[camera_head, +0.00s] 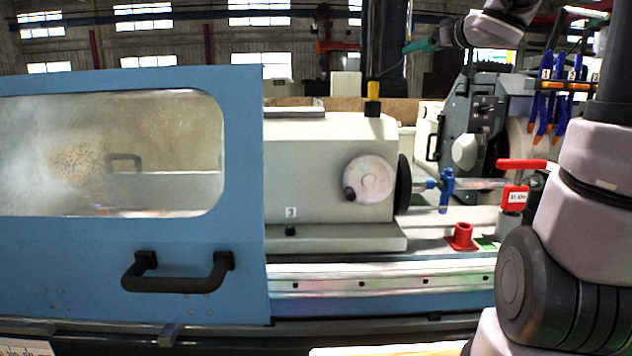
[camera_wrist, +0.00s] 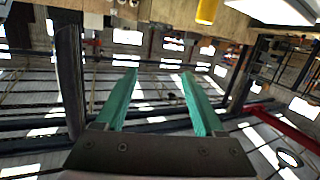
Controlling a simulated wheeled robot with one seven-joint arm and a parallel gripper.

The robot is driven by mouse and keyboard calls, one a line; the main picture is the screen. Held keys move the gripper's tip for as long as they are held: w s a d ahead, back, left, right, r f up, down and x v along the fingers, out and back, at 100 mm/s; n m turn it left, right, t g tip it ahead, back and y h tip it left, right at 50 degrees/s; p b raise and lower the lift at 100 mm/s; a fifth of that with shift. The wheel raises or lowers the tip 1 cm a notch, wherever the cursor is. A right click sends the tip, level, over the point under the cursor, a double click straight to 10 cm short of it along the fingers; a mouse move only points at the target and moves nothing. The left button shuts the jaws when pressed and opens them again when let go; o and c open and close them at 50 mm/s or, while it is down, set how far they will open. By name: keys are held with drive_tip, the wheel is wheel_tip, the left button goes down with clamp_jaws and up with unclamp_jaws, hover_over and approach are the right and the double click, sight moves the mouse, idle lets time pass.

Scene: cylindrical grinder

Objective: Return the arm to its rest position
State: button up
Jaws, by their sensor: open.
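My arm (camera_head: 585,210) rises along the right side of the head view, with its upper links bending over the top right. My gripper (camera_head: 420,46) shows there as a small teal shape at the top, pointing left, above and apart from the grinder. In the wrist view my gripper (camera_wrist: 160,82) has two teal fingers spread wide with nothing between them. Behind the fingers are the hall's roof beams and windows, tilted in the picture.
The grinder's blue door (camera_head: 245,240) with a black handle (camera_head: 178,274) fills the left. A beige headstock (camera_head: 325,170), blue clamp (camera_head: 446,190), red holder (camera_head: 461,237) and red-handled tailstock part (camera_head: 515,190) stand along the bed. Blue-and-orange clamps (camera_head: 558,95) hang at the upper right.

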drive_tip(key=s+d+f+m+g+h, duration=0.1)
drive_tip(key=s+d+f+m+h, duration=0.15)
drive_tip(key=s+m+h, duration=0.35)
drive_tip(key=s+d+f+m+g+h, duration=0.1)
drive_tip(key=s+d+f+m+h, duration=0.15)
drive_tip(key=s, duration=0.65)
drive_tip(key=s+a+f+g+y, duration=0.2)
drive_tip(key=s+a+f+g, duration=0.1)
drive_tip(key=s+a+f, duration=0.2)
drive_tip(key=s+a+f+g+y, duration=0.2)
drive_tip(key=s+a+f+g, duration=0.1)
drive_tip(key=s, duration=0.7)
wheel_tip(320, 180, down, 3)
drive_tip(key=shift+s+a+r+m+y, duration=0.15)
drive_tip(key=shift+a+m+y, duration=0.25)
drive_tip(key=shift+a, duration=0.45)
